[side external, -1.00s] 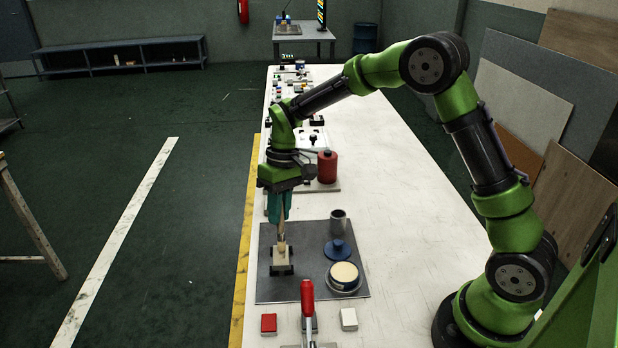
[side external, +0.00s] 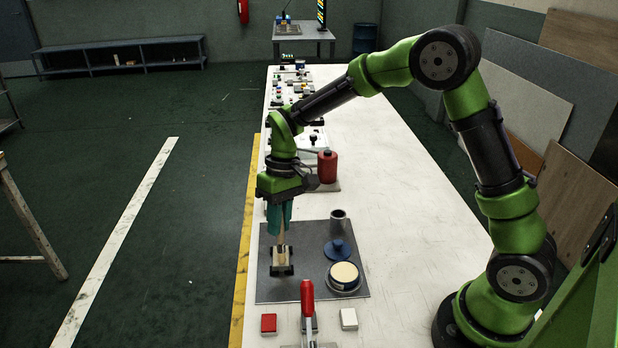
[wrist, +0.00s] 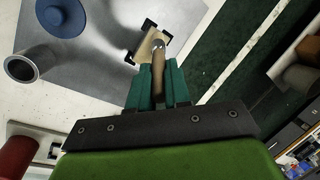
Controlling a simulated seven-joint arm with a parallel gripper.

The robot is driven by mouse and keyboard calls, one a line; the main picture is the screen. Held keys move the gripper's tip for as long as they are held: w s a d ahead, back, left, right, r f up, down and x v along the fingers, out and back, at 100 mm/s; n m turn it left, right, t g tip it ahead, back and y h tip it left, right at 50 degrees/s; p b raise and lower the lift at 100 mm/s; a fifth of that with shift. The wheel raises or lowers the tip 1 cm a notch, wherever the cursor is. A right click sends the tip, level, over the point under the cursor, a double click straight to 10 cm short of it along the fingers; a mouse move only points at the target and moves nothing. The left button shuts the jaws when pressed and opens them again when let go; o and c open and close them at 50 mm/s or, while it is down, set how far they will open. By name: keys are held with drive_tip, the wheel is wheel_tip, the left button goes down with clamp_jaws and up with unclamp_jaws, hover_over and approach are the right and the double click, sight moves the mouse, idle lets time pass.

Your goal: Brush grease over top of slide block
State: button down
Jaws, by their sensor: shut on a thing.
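In the wrist view the brush handle (wrist: 158,65) runs out from between the fingers (wrist: 157,85). The slide block (side external: 281,258), a pale block between black end pieces, sits on the grey plate under the brush. It also shows in the wrist view (wrist: 147,46). The brush tip is at the block's top; whether it touches is hard to tell. A round tin of cream-coloured grease (side external: 345,274) stands open to the right of the block.
A blue knobbed lid (side external: 338,250) and a grey cup (side external: 338,222) stand on the grey plate (side external: 310,290). A red-handled clamp (side external: 307,297) stands in front, between a red block (side external: 268,323) and a white block (side external: 348,319). A red bottle (side external: 327,167) stands behind.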

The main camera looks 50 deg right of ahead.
drive_tip(key=shift+s+a, duration=0.6)
drive_tip(key=shift+w+a, duration=0.25)
drive_tip(key=shift+a, duration=0.05)
drive_tip(key=shift+w+d, duration=2.7)
drive_tip(key=shift+d, duration=0.15)
drive_tip(key=shift+s+a, duration=2.55)
drive_tip(key=shift+s+a+r, duration=0.1)
drive_tip(key=shift+r, duration=0.5)
drive_tip(key=shift+s+a+r, duration=0.1)
drive_tip(key=shift+r, duration=3.35)
